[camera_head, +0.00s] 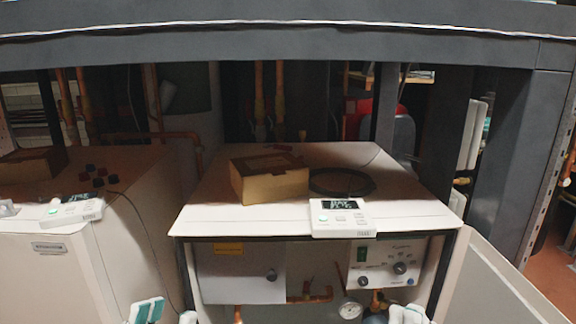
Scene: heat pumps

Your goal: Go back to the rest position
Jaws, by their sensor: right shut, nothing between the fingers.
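Only small pale tips at the bottom edge show of my grippers. My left gripper (188,317) is at the bottom left of centre, low in front of the gap between the two heat pump units; its finger spacing is not clear. My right gripper (406,314) is at the bottom right of centre, below the control panel of the middle unit, shut and empty. Both are cut off by the picture edge, and the arms are hidden.
The middle heat pump (245,216) carries a cardboard box (270,183), a black cable coil (341,182) and a white controller (343,219). Another unit (130,177) stands left with a second controller (73,210). A grey beam (290,45) crosses above. A teal-and-white item (146,311) shows bottom left.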

